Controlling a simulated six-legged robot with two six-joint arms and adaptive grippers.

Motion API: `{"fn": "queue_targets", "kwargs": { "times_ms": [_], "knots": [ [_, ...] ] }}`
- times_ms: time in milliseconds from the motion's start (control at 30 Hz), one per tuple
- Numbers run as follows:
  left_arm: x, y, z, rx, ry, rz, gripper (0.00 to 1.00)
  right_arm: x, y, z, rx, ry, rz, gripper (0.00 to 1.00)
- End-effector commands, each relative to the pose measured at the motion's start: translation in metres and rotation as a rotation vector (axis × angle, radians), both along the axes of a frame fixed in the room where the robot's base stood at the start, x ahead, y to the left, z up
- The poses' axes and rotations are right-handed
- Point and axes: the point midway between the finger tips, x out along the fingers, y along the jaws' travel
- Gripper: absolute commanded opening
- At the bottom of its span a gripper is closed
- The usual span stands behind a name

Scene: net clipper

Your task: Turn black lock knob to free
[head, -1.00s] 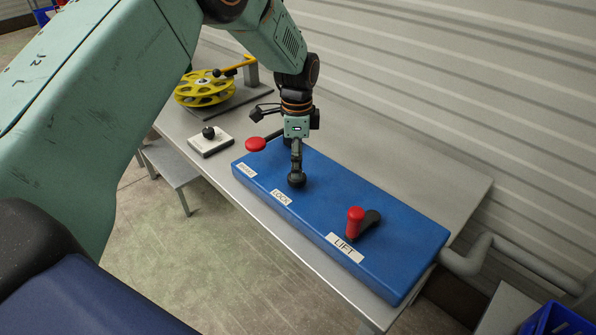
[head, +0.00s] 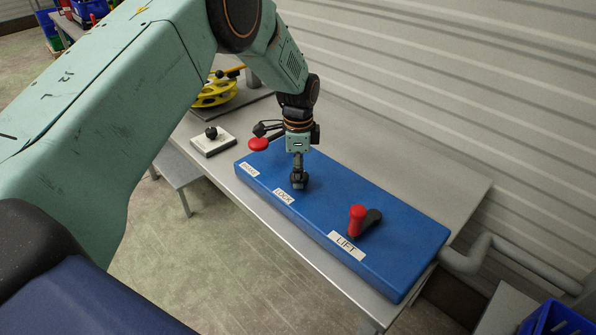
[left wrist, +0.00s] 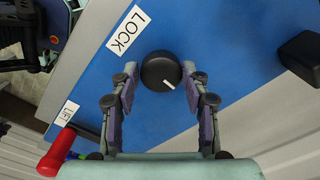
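The black lock knob (left wrist: 161,71) is round with a white pointer line, next to the LOCK label (left wrist: 128,30). In the left wrist view its line points toward the lower right. My left gripper (left wrist: 160,75) has its two fingers apart, with the knob between the tips. A narrow gap shows at the left fingertip; the right tip is very close, and contact is unclear. In the head view my left gripper (head: 298,181) points down at the knob and largely hides it. My right gripper is out of view.
The blue panel (head: 380,215) also carries a red-handled LIFT lever (head: 357,217) at right and a red knob (head: 258,144) at its far left. A white box with a black knob (head: 211,141) and a yellow reel (head: 215,92) stand behind on the grey table (head: 440,180).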

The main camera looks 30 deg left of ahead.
Motion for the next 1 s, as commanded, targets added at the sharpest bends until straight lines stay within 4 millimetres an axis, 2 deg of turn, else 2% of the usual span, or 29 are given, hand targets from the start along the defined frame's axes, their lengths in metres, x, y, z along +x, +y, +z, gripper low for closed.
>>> {"fn": "queue_targets", "kwargs": {
  "times_ms": [33, 300, 667, 1000],
  "knots": [
    [-0.002, 0.000, -0.001, -0.001, 0.009, 0.000, 0.35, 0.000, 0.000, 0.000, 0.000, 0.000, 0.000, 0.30],
    [-0.003, -0.001, -0.002, -0.002, 0.008, 0.001, 0.13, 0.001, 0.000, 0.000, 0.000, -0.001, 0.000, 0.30],
    [-0.003, -0.001, -0.001, -0.002, 0.010, 0.060, 0.12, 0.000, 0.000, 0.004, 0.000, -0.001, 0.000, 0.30],
    [-0.003, -0.001, -0.001, -0.003, 0.010, 0.318, 0.12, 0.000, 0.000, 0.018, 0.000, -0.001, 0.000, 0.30]
  ]
}}
